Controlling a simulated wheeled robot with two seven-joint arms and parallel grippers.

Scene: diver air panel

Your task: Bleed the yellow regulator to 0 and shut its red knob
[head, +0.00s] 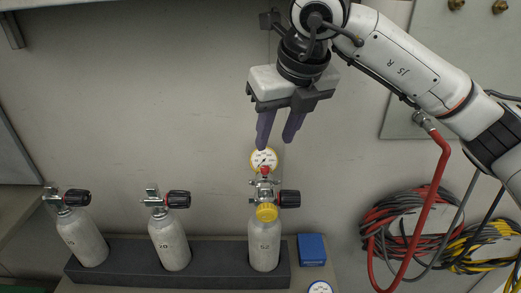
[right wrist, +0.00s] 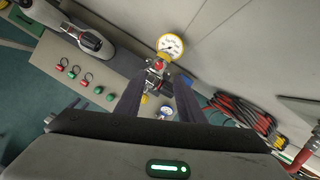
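The yellow-rimmed gauge (head: 264,160) stands above the regulator on the grey cylinder marked 52 (head: 264,247). It also shows in the right wrist view (right wrist: 170,45); its reading is too small to tell. A small red knob (head: 265,170) sits just below the dial. A yellow cap (head: 266,213) is at the regulator's lower front, and a black knob (head: 289,199) sticks out to the right. My right gripper (head: 276,144) is open and empty, pointing down just above the gauge in the head view. The regulator shows between its fingers in the right wrist view. My left gripper is not in view.
Two more cylinders with black knobs, one marked 20 (head: 170,241) and one at far left (head: 82,240), stand in the dark rack (head: 125,258). A blue box (head: 312,249) lies right of the rack. Red, grey and yellow hoses (head: 385,225) hang on the right wall.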

